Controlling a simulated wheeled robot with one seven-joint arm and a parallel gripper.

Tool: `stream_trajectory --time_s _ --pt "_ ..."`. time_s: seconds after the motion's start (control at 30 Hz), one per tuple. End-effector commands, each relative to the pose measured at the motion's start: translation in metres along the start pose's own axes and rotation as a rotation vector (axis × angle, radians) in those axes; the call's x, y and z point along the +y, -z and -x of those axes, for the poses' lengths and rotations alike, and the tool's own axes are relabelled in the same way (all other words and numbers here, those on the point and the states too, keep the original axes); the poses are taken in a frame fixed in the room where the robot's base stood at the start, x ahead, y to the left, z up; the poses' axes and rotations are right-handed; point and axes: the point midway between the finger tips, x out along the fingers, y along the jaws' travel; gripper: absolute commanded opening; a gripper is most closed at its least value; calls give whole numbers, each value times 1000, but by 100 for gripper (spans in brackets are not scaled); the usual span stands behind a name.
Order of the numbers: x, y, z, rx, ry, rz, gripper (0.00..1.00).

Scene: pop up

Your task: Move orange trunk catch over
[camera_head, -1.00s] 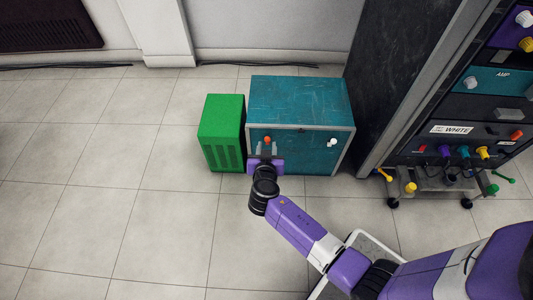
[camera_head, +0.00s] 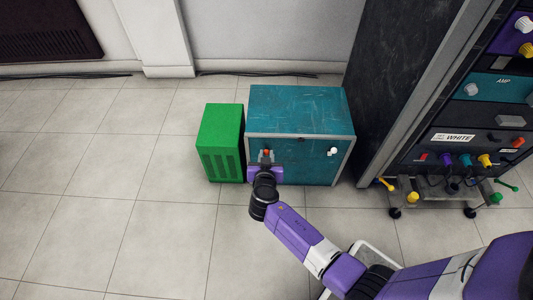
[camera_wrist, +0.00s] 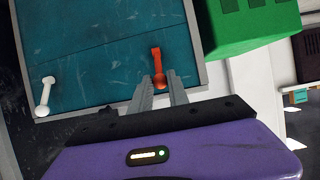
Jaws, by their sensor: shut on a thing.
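The teal trunk (camera_head: 300,112) stands on the floor with its grey-edged front facing me. The orange trunk catch (camera_head: 267,153) is on the left of that front. In the wrist view the orange catch (camera_wrist: 158,62) is a small upright lever with its lower end between my fingers. My gripper (camera_head: 266,160) is at the trunk front, shut on the orange catch; its grey fingers also show in the wrist view (camera_wrist: 160,86). A white catch (camera_head: 332,152) sits on the right of the front, tilted, and shows at the left of the wrist view (camera_wrist: 45,96).
A green box (camera_head: 221,140) stands close against the trunk's left side. A tall dark rack (camera_head: 400,90) with coloured knobs and panels stands on the right, with a wheeled cart (camera_head: 440,193) at its foot. The tiled floor on the left is clear.

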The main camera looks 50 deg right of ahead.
Motion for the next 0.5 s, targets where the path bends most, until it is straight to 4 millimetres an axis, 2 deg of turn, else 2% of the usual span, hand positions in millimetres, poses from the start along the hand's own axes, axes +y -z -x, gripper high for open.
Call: stream_trajectory --time_s 0.03,0.5 --pt "0 -6 1 -5 1 1 0" --pt "0 -11 3 -6 0 1 0"
